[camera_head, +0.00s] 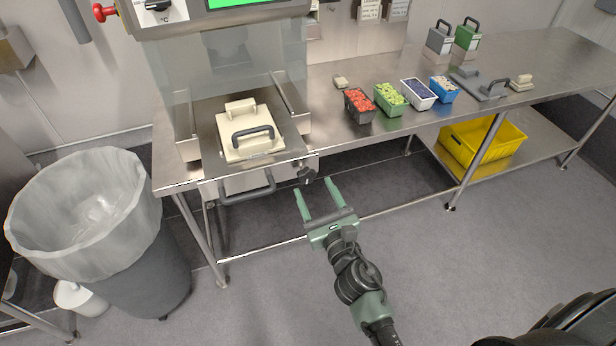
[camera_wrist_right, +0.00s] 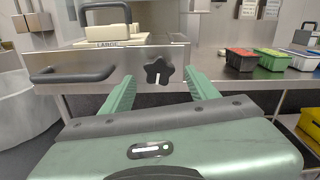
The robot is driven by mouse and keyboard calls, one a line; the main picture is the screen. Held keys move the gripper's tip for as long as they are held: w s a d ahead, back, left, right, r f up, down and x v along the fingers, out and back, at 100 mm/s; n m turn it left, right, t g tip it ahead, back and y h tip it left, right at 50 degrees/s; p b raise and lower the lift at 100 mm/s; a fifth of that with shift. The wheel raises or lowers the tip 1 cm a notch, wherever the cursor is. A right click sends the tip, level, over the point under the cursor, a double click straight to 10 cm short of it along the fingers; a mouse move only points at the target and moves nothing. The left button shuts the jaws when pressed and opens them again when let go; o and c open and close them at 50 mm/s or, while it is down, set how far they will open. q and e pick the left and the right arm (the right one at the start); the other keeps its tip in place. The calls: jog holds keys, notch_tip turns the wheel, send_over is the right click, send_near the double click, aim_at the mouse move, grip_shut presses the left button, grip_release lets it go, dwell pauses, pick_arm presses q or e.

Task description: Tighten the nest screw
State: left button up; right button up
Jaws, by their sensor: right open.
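The nest screw (camera_head: 307,175) is a dark knob on the right of the machine's steel front panel, below the nest. In the right wrist view the knob (camera_wrist_right: 158,70) has a star shape and stands ahead, between my open fingers. My right gripper (camera_head: 319,190) is open and empty, with its green fingertips just short of the knob; I cannot tell whether they touch the panel. The same gripper (camera_wrist_right: 158,83) shows in the right wrist view. The cream nest (camera_head: 247,133) with a dark handle sits above the panel. My left gripper is not in view.
A grey drawer handle (camera_head: 250,190) juts out left of the knob. Food trays, including a red one (camera_head: 358,104), stand on the steel table (camera_head: 330,90). A lined bin (camera_head: 85,215) stands at left. A yellow crate (camera_head: 484,143) is on the lower shelf. Floor in front is clear.

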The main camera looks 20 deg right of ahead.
aim_at(307, 178)
jog(key=w, duration=0.5)
jog(key=shift+w+a, duration=0.2)
grip_shut()
